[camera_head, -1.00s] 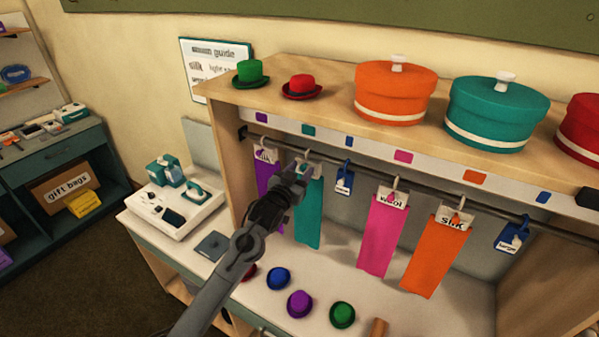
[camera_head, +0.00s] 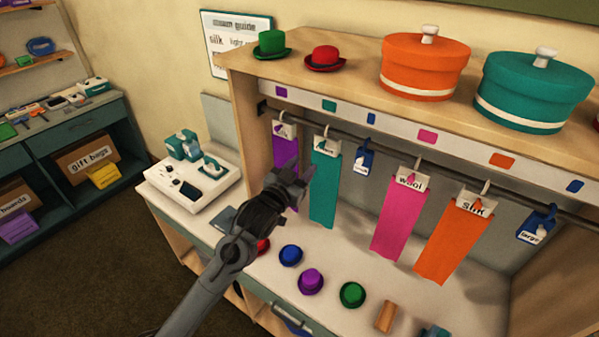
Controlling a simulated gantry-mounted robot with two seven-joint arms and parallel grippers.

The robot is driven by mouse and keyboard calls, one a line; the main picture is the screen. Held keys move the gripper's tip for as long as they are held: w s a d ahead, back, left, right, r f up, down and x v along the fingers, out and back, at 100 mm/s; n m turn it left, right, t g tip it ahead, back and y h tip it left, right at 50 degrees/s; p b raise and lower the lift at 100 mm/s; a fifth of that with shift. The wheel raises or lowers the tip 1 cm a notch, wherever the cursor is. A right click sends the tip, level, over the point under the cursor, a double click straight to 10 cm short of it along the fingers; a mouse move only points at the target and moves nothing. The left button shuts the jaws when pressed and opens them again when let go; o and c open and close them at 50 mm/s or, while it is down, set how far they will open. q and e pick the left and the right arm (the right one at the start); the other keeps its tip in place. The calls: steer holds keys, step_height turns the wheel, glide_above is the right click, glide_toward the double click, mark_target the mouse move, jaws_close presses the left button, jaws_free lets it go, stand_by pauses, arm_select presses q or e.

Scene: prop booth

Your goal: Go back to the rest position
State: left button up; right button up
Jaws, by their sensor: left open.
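My left gripper (camera_head: 290,185) is open and empty. It is in front of the hanging rail, at the lower part of the purple scarf (camera_head: 285,150) and left of the teal scarf (camera_head: 324,185). Both scarves hang from hooks on the rail (camera_head: 390,150). The arm reaches in from the bottom left and covers part of the counter's left end. My right gripper is not in view.
A pink scarf (camera_head: 400,220) and an orange scarf (camera_head: 448,240) hang further right. Small hats, including a blue one (camera_head: 290,255) and a purple one (camera_head: 311,281), stand on the counter. A white tray (camera_head: 212,198) with teal items is at left. Round boxes (camera_head: 425,75) stand on top.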

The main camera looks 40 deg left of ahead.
arm_select(q)
steer(key=shift+s+d, duration=0.1)
steer(key=shift+s, duration=0.35)
